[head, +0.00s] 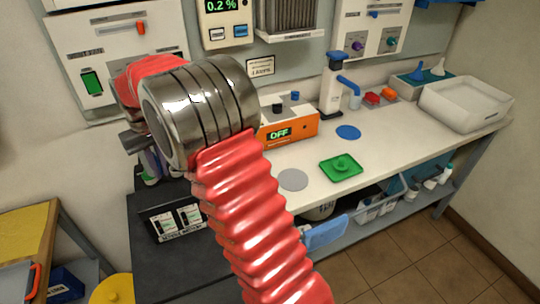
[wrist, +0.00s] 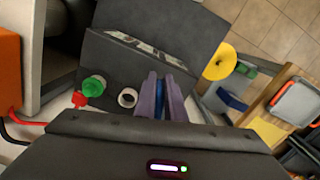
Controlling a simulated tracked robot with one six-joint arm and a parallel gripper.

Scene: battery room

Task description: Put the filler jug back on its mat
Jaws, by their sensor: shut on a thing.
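My gripper (wrist: 165,98) shows in the wrist view as narrow lilac and blue upright pieces close together. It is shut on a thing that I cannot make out. In the head view my red-sleeved arm hides most of the gripper area. I cannot pick out the filler jug with certainty. A round grey mat (head: 293,180) lies bare at the bench's front edge, and a round blue mat (head: 348,132) lies bare farther back. In the wrist view, a green-topped thing (wrist: 94,86) and an open white-rimmed round thing (wrist: 127,97) stand left of the gripper.
A green tray (head: 341,175) lies between the mats. Behind are an orange box (head: 290,128) reading OFF, a blue-topped dispenser (head: 333,90) and a white basin (head: 466,103). A yellow funnel-like thing (wrist: 220,62) lies beyond the gripper.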

